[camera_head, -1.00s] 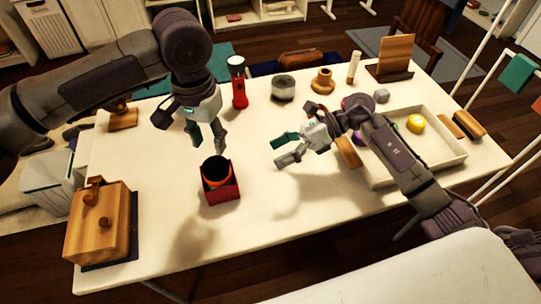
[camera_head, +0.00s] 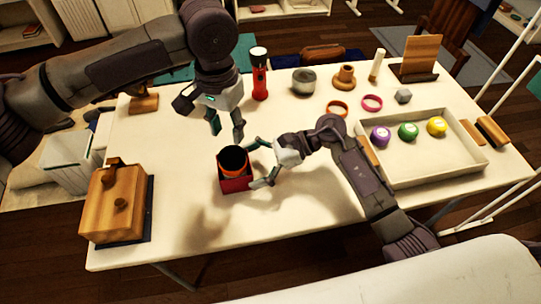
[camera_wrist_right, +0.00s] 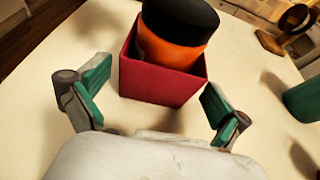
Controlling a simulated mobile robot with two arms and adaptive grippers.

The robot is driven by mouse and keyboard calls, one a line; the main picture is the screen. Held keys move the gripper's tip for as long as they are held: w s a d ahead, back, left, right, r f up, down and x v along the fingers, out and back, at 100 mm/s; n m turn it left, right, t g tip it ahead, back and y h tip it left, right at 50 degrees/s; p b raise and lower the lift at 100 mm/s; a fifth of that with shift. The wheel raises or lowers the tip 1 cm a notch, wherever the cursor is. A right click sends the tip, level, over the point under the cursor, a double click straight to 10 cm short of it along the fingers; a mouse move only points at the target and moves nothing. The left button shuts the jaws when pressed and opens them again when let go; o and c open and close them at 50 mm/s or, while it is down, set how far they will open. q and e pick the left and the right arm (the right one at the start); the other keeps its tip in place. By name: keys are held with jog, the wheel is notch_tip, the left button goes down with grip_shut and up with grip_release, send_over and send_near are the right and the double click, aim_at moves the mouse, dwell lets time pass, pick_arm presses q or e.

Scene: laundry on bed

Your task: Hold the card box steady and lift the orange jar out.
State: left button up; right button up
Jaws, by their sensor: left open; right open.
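The red card box (camera_head: 237,185) stands upright on the white table, left of its middle. The orange jar (camera_head: 236,171) with a black top sits in it, its upper part above the rim and its lower part hidden. In the right wrist view the orange jar (camera_wrist_right: 172,53) and the red box (camera_wrist_right: 158,82) show close up. My right gripper (camera_head: 254,164) is open and empty at the box's right side, its fingers spread toward either side of it. My left gripper (camera_head: 226,131) is open and empty, pointing down above and behind the jar.
A cream tray (camera_head: 440,176) holding purple, green and yellow balls lies to the right. A wooden box (camera_head: 115,205) stands at the left. A red flashlight (camera_head: 260,80), a grey tin (camera_head: 303,82) and a wooden spool (camera_head: 343,80) stand behind. The table front is clear.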

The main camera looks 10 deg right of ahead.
aim_at(223, 179)
jog(key=shift+x, duration=2.1)
jog(key=c, duration=1)
